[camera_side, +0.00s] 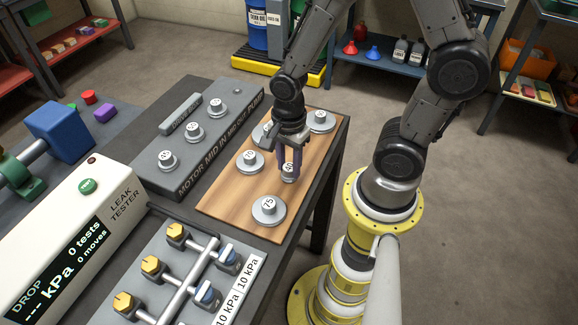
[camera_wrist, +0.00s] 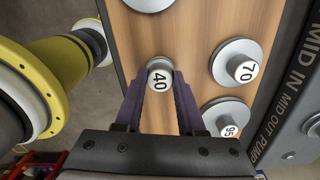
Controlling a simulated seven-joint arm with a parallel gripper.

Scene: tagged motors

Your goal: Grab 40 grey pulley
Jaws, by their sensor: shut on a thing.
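The grey pulley marked 40 (camera_wrist: 160,79) stands on the wooden board (camera_wrist: 190,55). In the wrist view its number faces up between the fingertips of my gripper (camera_wrist: 158,88). My gripper also shows in the side view (camera_side: 288,165), pointing down, with its purple fingers shut on the pulley's hub. In the side view the 40 pulley (camera_side: 288,176) is partly hidden by the fingers. I cannot tell whether it is clear of the board.
Other grey pulleys stand around it: the 75 (camera_side: 268,207), the 70 (camera_wrist: 240,66) and the 95 (camera_wrist: 228,120), plus one at the far right (camera_side: 321,121). The grey motor block (camera_side: 195,140) lies left of the board. The leak tester (camera_side: 75,225) is at lower left.

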